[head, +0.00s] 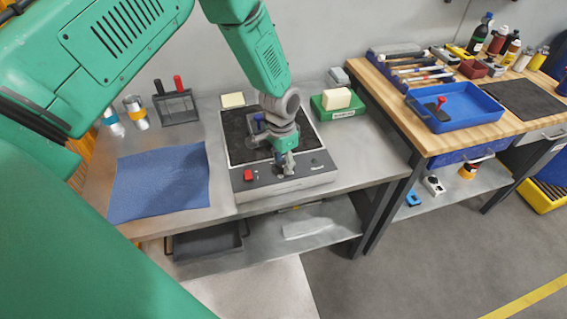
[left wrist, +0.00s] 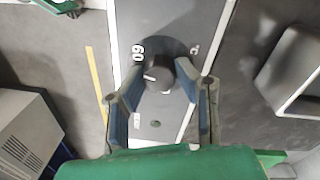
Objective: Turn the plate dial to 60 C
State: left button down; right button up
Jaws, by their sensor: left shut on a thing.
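The hot plate (head: 262,184) stands on the grey bench, with a dark top and a grey front panel. Its dark round dial (left wrist: 172,79) shows in the left wrist view on the dark panel, with a short white mark towards its left side. A white "60" (left wrist: 138,52), upside down in this view, lies up and left of the dial. My left gripper (head: 285,166) reaches down to the front panel and is shut on the dial. In the left wrist view its fingers (left wrist: 162,84) stand on either side of it. The gripper largely hides the dial in the head view. My right gripper is not in view.
A red button (head: 248,175) sits on the panel left of the gripper. A blue mat (head: 160,183) lies to the left. A green holder with a pale block (head: 337,100) stands behind right. A wooden-topped bench with a blue tray (head: 462,108) is further right.

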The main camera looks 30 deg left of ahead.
aim_at(283, 161)
pick_arm(q)
jog(key=shift+w+r+m, duration=0.1)
jog(key=shift+w+m, duration=0.05)
jog(key=shift+m, duration=0.55)
jog(key=shift+w+r+m, duration=0.1)
jog(key=shift+w+m, duration=0.05)
jog(key=shift+m, duration=0.55)
jog(key=c, duration=1.4)
grip_release()
jog(key=shift+c, duration=0.2)
jog(key=shift+o, duration=1.1)
jog(key=shift+f, duration=0.2)
jog(key=shift+s, duration=0.1)
jog(key=shift+r, duration=0.25)
notch_tip(283, 161, up, 11)
jog(key=shift+w+a+r, duration=0.2)
jog(key=shift+w+a, duration=0.05)
jog(key=shift+a, duration=0.05)
